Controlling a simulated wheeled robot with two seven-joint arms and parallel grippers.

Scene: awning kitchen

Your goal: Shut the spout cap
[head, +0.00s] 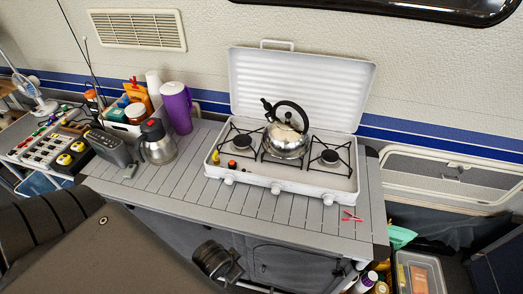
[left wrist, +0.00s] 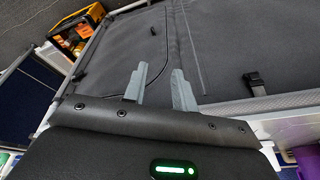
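A shiny steel kettle (head: 287,142) with a black arched handle stands on the middle burner of the white camping stove (head: 243,180). Its spout points to the upper left, and the dark spout cap (head: 267,105) is at the spout's tip. The cap is too small to tell how far it stands open. My left gripper (left wrist: 159,88) shows in the left wrist view with its two grey fingers apart and nothing between them. It is away from the kettle, facing a dark grey padded panel. My right gripper is not in view.
The stove's raised lid (head: 300,85) stands behind the kettle. Left of the stove are a steel jug (head: 157,147), a purple pitcher (head: 177,108) and a filled white box (head: 125,118). A red clip (head: 351,216) lies at the front right.

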